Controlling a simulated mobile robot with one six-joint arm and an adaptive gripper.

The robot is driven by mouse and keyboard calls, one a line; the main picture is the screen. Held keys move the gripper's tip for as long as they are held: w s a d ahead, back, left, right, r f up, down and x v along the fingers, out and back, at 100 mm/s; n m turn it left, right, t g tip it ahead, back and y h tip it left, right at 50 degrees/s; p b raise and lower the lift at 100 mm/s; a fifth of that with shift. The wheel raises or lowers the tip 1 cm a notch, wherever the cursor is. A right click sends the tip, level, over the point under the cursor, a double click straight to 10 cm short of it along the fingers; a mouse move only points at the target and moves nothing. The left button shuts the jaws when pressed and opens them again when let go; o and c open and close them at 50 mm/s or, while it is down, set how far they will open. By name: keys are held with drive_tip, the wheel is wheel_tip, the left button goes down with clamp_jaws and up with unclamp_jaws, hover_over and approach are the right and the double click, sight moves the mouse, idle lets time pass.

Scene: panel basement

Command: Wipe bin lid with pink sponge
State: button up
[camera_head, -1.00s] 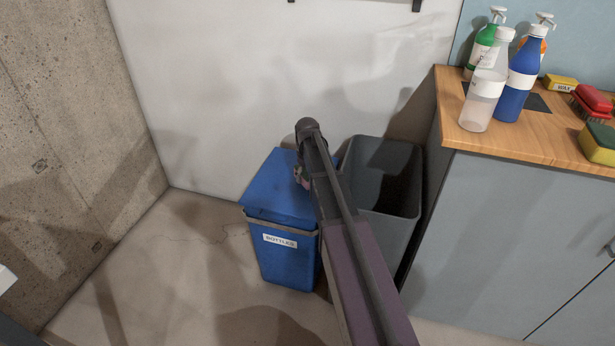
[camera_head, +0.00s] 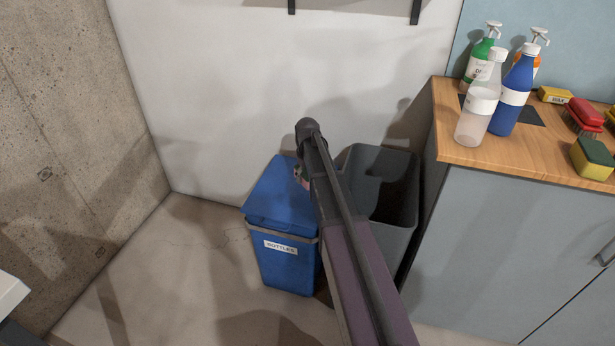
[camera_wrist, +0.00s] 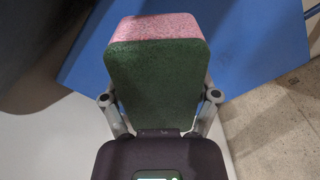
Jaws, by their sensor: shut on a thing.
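The blue bin has a blue lid (camera_head: 277,196) and a white label reading "BOTTLES" on its front. My gripper (camera_wrist: 160,95) is shut on the pink sponge (camera_wrist: 158,28), which has a dark green face toward the wrist camera and a pink end. In the wrist view the blue lid (camera_wrist: 250,45) lies behind the sponge; whether they touch I cannot tell. In the head view my arm hides most of the gripper and part of the lid's right side; only a bit of pink shows beside the arm.
An open grey bin (camera_head: 392,190) stands right of the blue bin. A wooden counter (camera_head: 465,155) at the right holds several bottles, a red brush (camera_head: 583,113) and a yellow-green sponge (camera_head: 593,158). A white wall is behind; a concrete wall is at left.

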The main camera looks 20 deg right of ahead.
drive_tip(key=shift+r+p, duration=1.45)
drive_tip(key=shift+r, duration=0.05)
drive_tip(key=w+a+f+b, duration=0.1)
drive_tip(key=w+a, duration=0.2)
drive_tip(key=a, duration=0.9)
drive_tip(key=shift+a, duration=0.3)
drive_tip(key=shift+f, duration=0.15)
